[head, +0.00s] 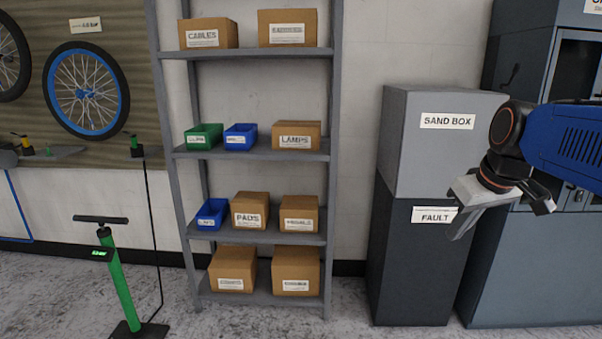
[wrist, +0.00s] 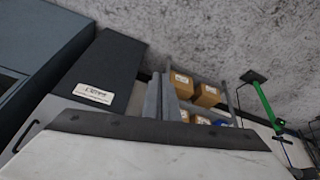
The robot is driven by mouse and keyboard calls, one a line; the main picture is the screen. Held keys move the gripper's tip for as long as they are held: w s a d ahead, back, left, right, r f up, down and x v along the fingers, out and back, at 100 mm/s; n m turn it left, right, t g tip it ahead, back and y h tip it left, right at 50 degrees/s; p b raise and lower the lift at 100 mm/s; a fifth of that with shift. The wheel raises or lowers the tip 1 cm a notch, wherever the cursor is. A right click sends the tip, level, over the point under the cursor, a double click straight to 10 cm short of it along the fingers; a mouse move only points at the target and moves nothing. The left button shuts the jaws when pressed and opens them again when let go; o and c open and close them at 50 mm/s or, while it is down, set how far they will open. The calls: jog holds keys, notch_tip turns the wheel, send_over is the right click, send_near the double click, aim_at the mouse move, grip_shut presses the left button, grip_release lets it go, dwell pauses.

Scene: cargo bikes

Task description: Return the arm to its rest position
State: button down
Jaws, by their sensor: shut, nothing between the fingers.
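My arm, blue with dark joints, reaches in from the right edge of the head view. My gripper (head: 460,228) hangs at its end, pointing down and left in front of the grey cabinets. Its fingers are together and nothing is seen between them. In the wrist view the pale gripper body fills the bottom, and my gripper (wrist: 166,97) shows its grey fingers side by side, empty. Part of the cabinet labelled FAULT (head: 416,270) is hidden behind the gripper.
A grey box labelled SAND BOX (head: 420,155) sits on the FAULT cabinet. A shelf rack (head: 335,180) with cardboard boxes and coloured bins stands at the centre. A green floor pump (head: 118,280) stands at the left. Bare floor (head: 385,331) shows in front.

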jog(key=s+a+f+m, duration=0.2)
jog(key=s+a+f, duration=0.2)
jog(key=s+f, duration=1.1)
jog(key=shift+s+f+m+h, duration=0.2)
jog(key=shift+s+m+h, duration=0.1)
jog(key=shift+s, duration=0.5)
